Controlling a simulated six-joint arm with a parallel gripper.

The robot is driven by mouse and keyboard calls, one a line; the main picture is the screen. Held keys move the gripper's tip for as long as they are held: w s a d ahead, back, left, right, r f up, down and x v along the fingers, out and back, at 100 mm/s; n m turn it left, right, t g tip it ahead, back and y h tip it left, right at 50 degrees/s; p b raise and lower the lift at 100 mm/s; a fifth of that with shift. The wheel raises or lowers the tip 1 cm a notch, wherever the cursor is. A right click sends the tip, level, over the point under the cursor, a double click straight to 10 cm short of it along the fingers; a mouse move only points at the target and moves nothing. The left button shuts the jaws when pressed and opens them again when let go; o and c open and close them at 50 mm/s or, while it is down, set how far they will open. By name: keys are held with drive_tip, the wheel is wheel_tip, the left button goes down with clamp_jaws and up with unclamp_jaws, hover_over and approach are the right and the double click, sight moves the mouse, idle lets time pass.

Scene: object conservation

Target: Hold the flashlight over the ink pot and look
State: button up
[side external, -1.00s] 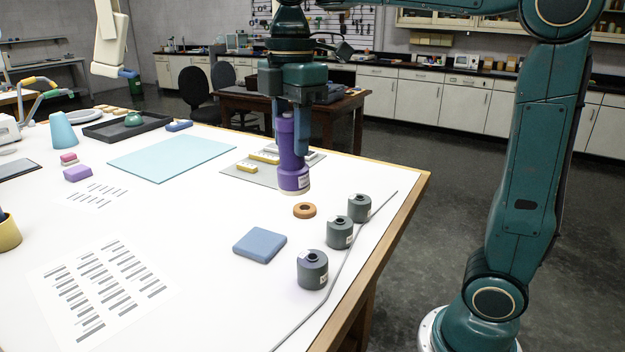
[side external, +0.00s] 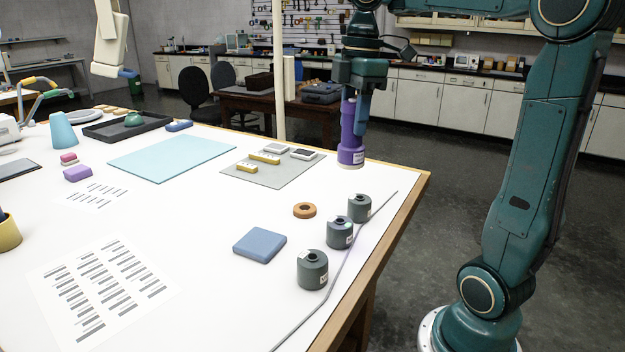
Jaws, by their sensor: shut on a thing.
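My gripper (side external: 362,100) is shut on a purple flashlight (side external: 350,136) and holds it upright, with its pale end down. In the picture the flashlight is just above the farthest of three dark grey ink pots (side external: 359,209). A gap shows between them. The middle ink pot (side external: 339,233) has a bright, coloured glint on its top. The nearest ink pot (side external: 312,270) has a dark opening on top. The three pots stand in a row near the table's right edge.
A brown ring (side external: 304,210) and a blue square pad (side external: 260,245) lie left of the pots. A thin grey strip (side external: 345,256) runs along their right. A grey mat (side external: 262,182) with several small blocks lies behind. Printed sheets (side external: 100,290) lie at front left.

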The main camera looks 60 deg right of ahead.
drive_tip(key=shift+f, duration=0.3)
idle(0.4)
drive_tip(key=shift+s+d+f, duration=0.1)
drive_tip(key=shift+f, duration=1.6)
idle(1.1)
